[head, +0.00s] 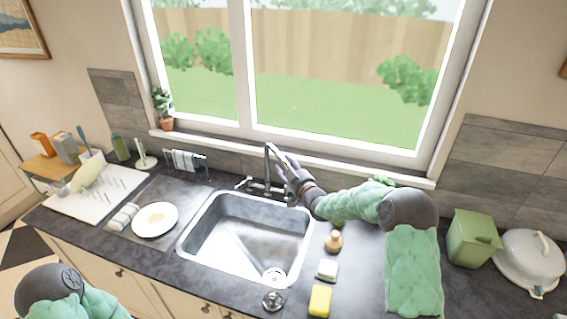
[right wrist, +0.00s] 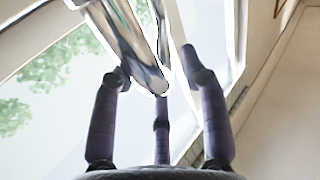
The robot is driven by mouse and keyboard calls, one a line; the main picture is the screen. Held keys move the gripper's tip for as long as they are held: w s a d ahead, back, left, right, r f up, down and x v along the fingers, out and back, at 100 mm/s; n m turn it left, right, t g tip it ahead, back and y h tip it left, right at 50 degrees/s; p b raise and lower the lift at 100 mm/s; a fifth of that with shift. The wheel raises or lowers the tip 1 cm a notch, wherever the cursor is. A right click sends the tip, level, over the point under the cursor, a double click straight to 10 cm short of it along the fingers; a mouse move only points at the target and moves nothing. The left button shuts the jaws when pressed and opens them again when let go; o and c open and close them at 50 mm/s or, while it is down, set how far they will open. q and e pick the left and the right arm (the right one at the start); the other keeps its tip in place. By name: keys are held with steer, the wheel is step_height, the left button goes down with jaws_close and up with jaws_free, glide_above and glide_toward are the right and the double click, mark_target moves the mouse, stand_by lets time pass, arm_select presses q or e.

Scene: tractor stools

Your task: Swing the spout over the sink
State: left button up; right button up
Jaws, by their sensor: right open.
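The chrome faucet spout (head: 267,165) rises behind the sink (head: 214,243) at its back edge. Its top bends toward the right, near my right gripper (head: 284,167). In the right wrist view the spout (right wrist: 132,38) comes down from the top, with its end between the fingers of my right gripper (right wrist: 157,75). These fingers are spread open, on either side of the spout; whether any touches it I cannot tell. The sink is empty, with a round drain at its front right. My left gripper is out of view; only part of my left arm shows.
Right of the sink stand a wooden-topped brush (head: 333,242), a small pale block (head: 327,269) and a yellow sponge (head: 320,300). A plate (head: 155,220) lies left. A green canister (head: 471,238) and white pot (head: 528,262) stand far right. The window is behind.

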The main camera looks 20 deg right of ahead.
steer(key=shift+w+a, duration=0.25)
steer(key=shift+w, duration=1.05)
jaws_close()
